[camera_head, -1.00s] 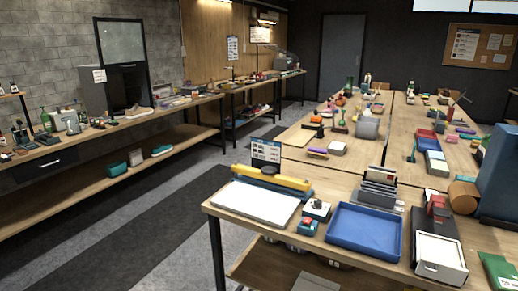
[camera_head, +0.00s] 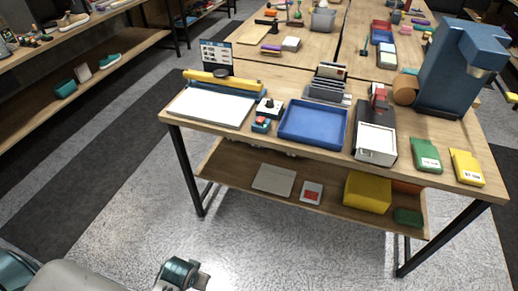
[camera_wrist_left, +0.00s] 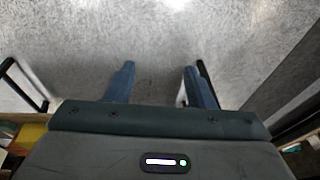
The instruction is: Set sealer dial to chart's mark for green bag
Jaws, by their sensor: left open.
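The sealer (camera_head: 215,88), a yellow bar over a blue base with a white plate in front, stands at the left of the near table. A chart card (camera_head: 216,54) stands behind it, its marks too small to read. Right of the sealer is a small pale box with a black knob (camera_head: 269,104), perhaps the dial; its setting is unreadable. A green bag (camera_head: 426,155) lies at the table's right front, beside a yellow bag (camera_head: 467,167). My left gripper (camera_wrist_left: 158,82) is open and empty above the floor in the left wrist view. My right gripper is not in view.
A small blue box with a red top (camera_head: 261,124) sits before the knob box. A blue tray (camera_head: 313,125), a black-and-white box (camera_head: 376,142) and a large blue machine (camera_head: 450,68) fill the table. The lower shelf (camera_head: 235,165) holds several items. Floor in front is clear.

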